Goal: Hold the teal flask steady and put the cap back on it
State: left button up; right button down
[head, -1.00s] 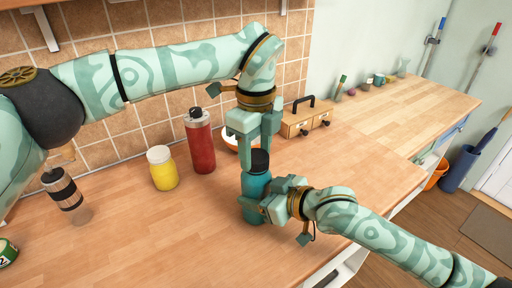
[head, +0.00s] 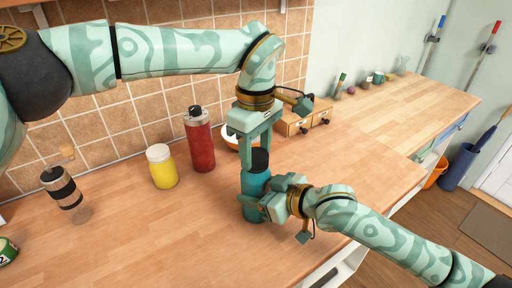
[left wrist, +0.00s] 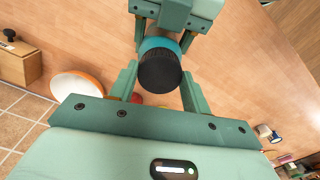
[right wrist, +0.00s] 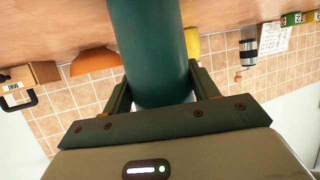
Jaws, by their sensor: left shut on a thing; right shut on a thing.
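The teal flask (head: 256,190) stands upright on the wooden counter. Its black cap (head: 259,160) sits at the flask's top, in line with it; I cannot tell how far it is screwed on. My left gripper (head: 257,150) points down from above, shut on the cap. In the left wrist view the ribbed cap (left wrist: 160,70) is between the fingers, with the teal flask (left wrist: 158,43) just behind it. My right gripper (head: 262,204) is shut on the flask's lower body from the right. In the right wrist view the flask (right wrist: 150,50) fills the space between the fingers.
A red bottle (head: 200,145) and a yellow jar (head: 162,168) stand left of the flask. A white and orange bowl (head: 230,138) and a small wooden drawer box (head: 296,122) are behind it.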

pick_arm(q)
jog(key=m, duration=0.6)
jog(key=shift+w, duration=0.1)
jog(key=m, duration=0.6)
jog(key=shift+a, duration=0.1)
jog(key=o, duration=0.9)
jog(key=shift+r, duration=2.25)
